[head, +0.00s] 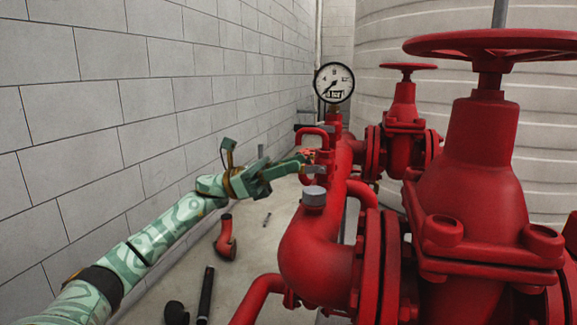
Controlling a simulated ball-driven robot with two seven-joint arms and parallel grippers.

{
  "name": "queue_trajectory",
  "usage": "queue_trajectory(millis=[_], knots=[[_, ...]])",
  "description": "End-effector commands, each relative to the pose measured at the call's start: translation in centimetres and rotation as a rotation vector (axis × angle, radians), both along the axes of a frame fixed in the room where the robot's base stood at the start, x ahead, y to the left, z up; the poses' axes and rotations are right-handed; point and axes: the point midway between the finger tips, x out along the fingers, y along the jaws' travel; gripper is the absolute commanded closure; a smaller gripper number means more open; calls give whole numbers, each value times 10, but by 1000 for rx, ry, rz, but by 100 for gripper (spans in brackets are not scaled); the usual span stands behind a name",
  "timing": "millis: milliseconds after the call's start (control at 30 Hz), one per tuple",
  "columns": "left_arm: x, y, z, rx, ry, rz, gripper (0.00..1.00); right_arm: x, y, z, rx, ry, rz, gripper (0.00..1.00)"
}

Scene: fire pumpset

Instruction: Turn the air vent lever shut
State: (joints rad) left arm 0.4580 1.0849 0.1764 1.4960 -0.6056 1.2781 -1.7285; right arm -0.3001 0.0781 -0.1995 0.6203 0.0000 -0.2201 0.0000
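My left gripper (309,163) reaches in from the left to the red pipework, beside the pipe below the pressure gauge. Its two green fingertips show a gap between them, so it looks open. A small orange-red piece (308,153), which looks like the air vent lever, is right at the upper fingertip. The fingers partly hide it, and I cannot tell whether they touch it or how far it is turned. My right gripper is not in view.
A round pressure gauge (334,82) stands above the pipe. Large red valves with handwheels (489,43) fill the right side. A grey block wall (130,95) runs along the left. A loose red elbow (226,237) and a black bar (206,293) are low on the floor side.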

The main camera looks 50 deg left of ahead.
Motion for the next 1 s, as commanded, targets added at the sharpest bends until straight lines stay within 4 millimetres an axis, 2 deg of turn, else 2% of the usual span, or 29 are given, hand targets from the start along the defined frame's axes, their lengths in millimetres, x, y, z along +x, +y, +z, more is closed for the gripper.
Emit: queue_trajectory(millis=[167, 267, 700, 833, 1000], knots=[[-2, 5, -2, 0, 0, 1, 71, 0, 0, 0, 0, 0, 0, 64], [-9, 16, -8, -1, 3, 1, 71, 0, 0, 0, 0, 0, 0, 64], [-62, 104, -55, 0, 6, 3, 71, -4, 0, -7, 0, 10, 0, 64], [-72, 120, -63, 0, 4, 2, 71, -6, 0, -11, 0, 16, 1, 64], [-78, 128, -66, 1, 1, 1, 71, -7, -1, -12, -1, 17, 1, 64]])
